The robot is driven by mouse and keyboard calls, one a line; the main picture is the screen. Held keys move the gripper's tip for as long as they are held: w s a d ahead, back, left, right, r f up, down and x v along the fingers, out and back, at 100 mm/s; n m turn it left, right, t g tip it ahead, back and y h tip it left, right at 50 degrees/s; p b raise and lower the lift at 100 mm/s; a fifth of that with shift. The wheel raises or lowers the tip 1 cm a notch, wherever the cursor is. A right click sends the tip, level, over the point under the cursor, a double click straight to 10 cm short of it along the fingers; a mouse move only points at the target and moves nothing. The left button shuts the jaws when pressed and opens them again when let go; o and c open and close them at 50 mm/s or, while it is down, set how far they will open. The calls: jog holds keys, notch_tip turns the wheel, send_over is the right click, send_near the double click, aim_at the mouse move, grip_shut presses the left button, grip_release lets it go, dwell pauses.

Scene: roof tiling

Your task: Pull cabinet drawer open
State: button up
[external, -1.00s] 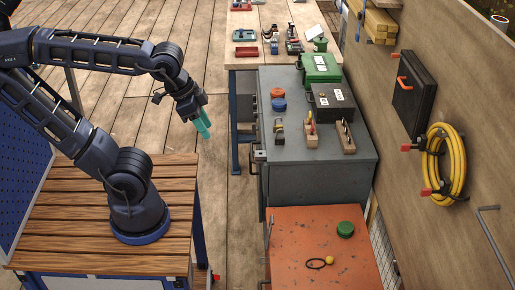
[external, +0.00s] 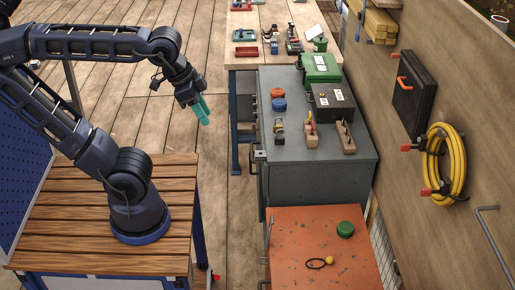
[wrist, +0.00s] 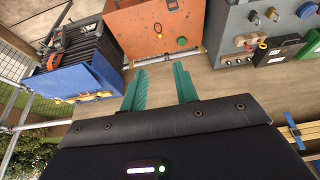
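The grey cabinet (external: 310,180) stands right of centre in the external view, with tools and cases on its top. A small handle (external: 259,155) shows on its left side. The drawer fronts on that side are seen nearly edge-on, so their state is hard to tell. The grey cabinet (wrist: 240,30) also shows at the upper right of the wrist view. My gripper (external: 203,110) hangs in free air left of the cabinet, apart from it. In the wrist view its two teal fingers (wrist: 160,70) stand apart with nothing between them.
An orange cabinet (external: 290,235) with a green lid (external: 345,229) stands in front of the grey one. A wooden workbench (external: 310,52) is behind it. A yellow hose (external: 445,165) hangs on the right wall.

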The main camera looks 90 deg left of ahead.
jog(key=w+a+f+n+h, duration=0.2)
jog(key=w+a+n+h, duration=0.45)
jog(key=w, duration=0.45)
jog(key=w+a+r+n+t+h, duration=0.1)
jog(key=w+a+n+t, duration=0.15)
jog(key=a, duration=0.55)
jog(key=w+a+r+n+t+h, duration=0.1)
jog(key=a+n+t, duration=0.1)
jog(key=a+t, duration=0.35)
jog(key=s+a+n+t+y, duration=0.2)
jog(key=s+a+t+y, duration=0.15)
jog(key=a, duration=0.65)
jog(key=s+a+n+t+y, duration=0.2)
jog(key=s+a+n, duration=0.15)
jog(key=a, duration=0.65)
jog(key=s+a+n+t+y, duration=0.25)
jog(key=s+a, duration=0.25)
jog(key=a, duration=0.5)
jog(key=m, duration=0.1)
send_near(252, 151)
jog(key=shift+y, duration=0.25)
jog(key=x, duration=0.9)
jog(key=shift+w+d+f, duration=0.1)
jog(key=shift+w+f, duration=0.15)
jog(key=shift+w, duration=0.2)
